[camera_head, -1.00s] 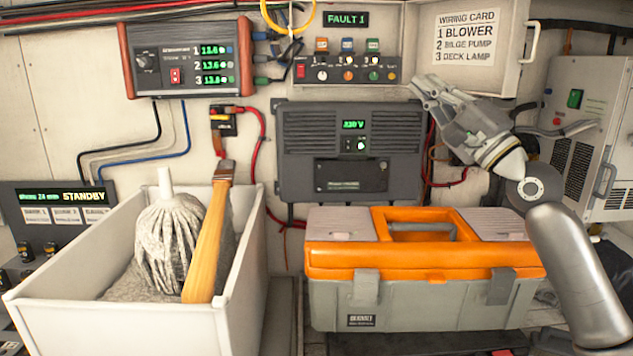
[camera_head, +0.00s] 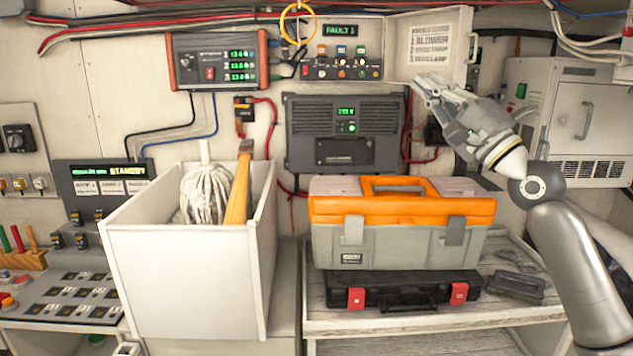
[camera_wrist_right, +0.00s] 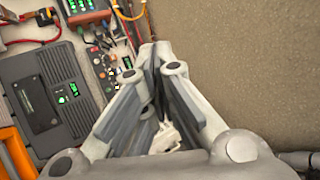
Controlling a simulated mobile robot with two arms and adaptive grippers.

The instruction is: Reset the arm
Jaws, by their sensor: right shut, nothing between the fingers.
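My right gripper (camera_head: 436,88) is raised at the right of the head view, with its fingers pointing up and to the left. It is shut and empty. In the right wrist view its fingers (camera_wrist_right: 155,62) come together in the middle of the picture. In the head view it appears in front of the open door with the wiring card (camera_head: 445,45), below the card. I cannot tell how far it is from the door. My right arm (camera_head: 565,240) comes in from the lower right. My left gripper is not in view.
An orange and grey toolbox (camera_head: 400,238) stands on a black case (camera_head: 400,291) on the bench. A white bin (camera_head: 185,275) holds a mop and a wooden handle. A fault panel (camera_head: 341,62) and a dark power unit (camera_head: 343,132) hang on the wall. A grey cabinet (camera_head: 570,110) is at right.

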